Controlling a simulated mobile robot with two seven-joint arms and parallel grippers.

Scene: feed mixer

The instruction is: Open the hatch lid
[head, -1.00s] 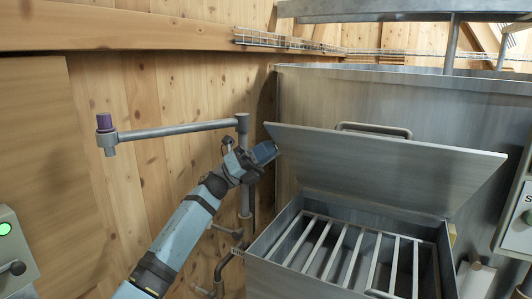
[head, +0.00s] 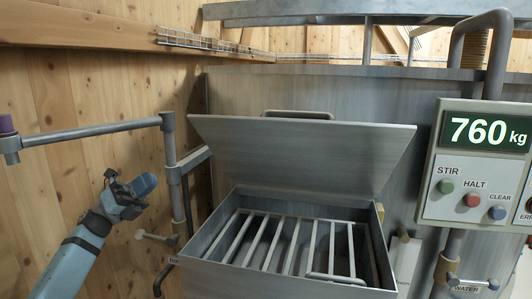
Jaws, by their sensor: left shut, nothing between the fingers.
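The hatch lid (head: 300,150) is a grey metal plate with a bar handle (head: 297,114) at its upper edge. It stands raised and leans back at the rear of the hatch box (head: 222,254), whose opening shows a grate of several bars (head: 275,243). My left gripper (head: 146,184) is shut and empty. It is to the left of the lid and box, apart from both. My right gripper is not in view.
A control panel (head: 471,200) with a 760 kg display and several buttons is at right. A pipe arm (head: 90,130) runs along the wooden wall at left, on an upright post (head: 172,165). A large metal tank wall (head: 240,88) stands behind the lid.

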